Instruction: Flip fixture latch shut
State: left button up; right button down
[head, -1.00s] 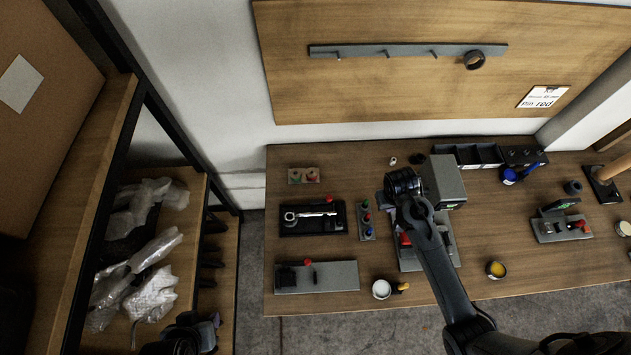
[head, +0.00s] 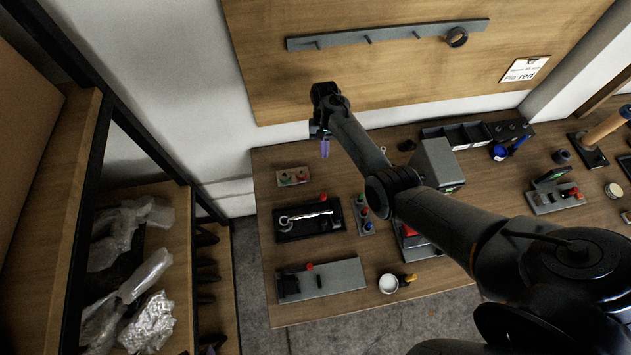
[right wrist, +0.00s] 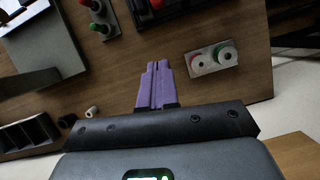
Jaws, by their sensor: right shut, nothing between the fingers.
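Several fixtures sit on the bench, and I cannot tell which has the latch. A grey plate fixture (head: 335,277) with a black block and red knob lies at the front left. Another grey fixture (head: 545,203) with a red-tipped part stands at the right. A grey fixture with a red part (head: 412,232) is partly hidden behind my right arm. My right gripper (head: 325,148) is raised near the bench's back left edge, away from these fixtures. Its purple fingers (right wrist: 157,88) are together and empty in the right wrist view. My left gripper is not seen.
A two-button box (head: 292,177), a black tray with a wrench (head: 308,218) and a strip of coloured buttons (head: 363,212) sit at the left. A white cup (head: 388,284) is near the front edge. A grey box (head: 436,163) stands at the back.

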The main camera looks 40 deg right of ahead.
jog(key=shift+w+a, duration=0.15)
jog(key=shift+a, duration=0.05)
dwell(0.3)
jog(key=s+a+f+b, duration=0.2)
jog(key=s+a+f, duration=0.2)
jog(key=f, duration=0.5)
jog(key=shift+s+a+f+b, duration=0.15)
jog(key=shift+s+a+b, duration=0.25)
jog(key=shift+s, duration=0.65)
